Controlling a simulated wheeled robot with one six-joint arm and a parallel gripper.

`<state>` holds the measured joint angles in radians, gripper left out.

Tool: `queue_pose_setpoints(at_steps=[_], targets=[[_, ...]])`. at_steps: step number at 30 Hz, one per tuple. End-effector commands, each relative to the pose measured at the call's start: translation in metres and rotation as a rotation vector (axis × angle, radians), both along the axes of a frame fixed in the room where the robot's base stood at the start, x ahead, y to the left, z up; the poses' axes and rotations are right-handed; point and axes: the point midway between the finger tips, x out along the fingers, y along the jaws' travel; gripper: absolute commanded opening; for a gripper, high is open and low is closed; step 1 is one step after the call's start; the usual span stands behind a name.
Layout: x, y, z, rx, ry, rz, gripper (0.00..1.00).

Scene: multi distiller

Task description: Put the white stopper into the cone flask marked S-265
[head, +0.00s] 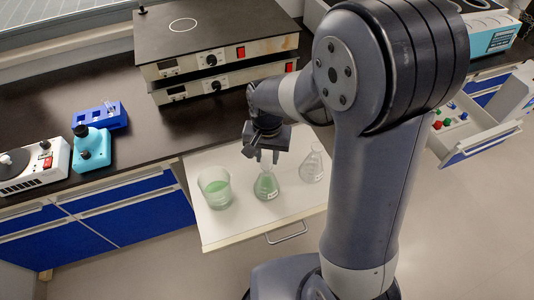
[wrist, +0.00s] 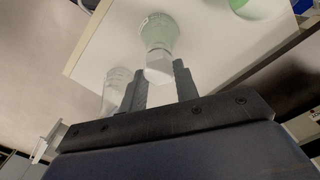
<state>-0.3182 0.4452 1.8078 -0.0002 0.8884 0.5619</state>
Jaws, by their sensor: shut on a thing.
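My gripper (head: 266,156) is above the pulled-out white shelf, directly over a cone flask with green liquid (head: 266,187). In the wrist view my gripper (wrist: 159,82) is shut on the white stopper (wrist: 158,66), which sits between the fingertips. The green flask (wrist: 159,34) is right behind the stopper in that view, lined up with it. I cannot tell whether the stopper is inside the neck or just above it. A clear cone flask (head: 312,167) stands upright to the right and also shows in the wrist view (wrist: 116,88). Flask labels are too small to read.
A beaker of green liquid (head: 214,190) stands left of the green flask on the shelf (head: 232,236). Stacked hotplates (head: 215,50) stand on the dark counter behind. An open drawer with coloured stoppers (head: 452,118) is at the right. The shelf front is clear.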

Motion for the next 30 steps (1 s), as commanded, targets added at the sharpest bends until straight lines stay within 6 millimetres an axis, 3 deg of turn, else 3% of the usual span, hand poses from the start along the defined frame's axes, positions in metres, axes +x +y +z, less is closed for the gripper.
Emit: queue_pose_setpoints(at_steps=[4,5,14,23,30], targets=[[0.0,0.0,0.0,0.0,0.0,0.0,0.08],[0.0,0.0,0.0,0.0,0.0,0.0,0.31],[0.0,0.0,0.0,0.0,0.0,0.0,0.55],[0.001,0.0,0.005,0.0,-0.002,0.0,0.55],[0.002,0.001,0.045,0.002,-0.008,0.0,0.55]])
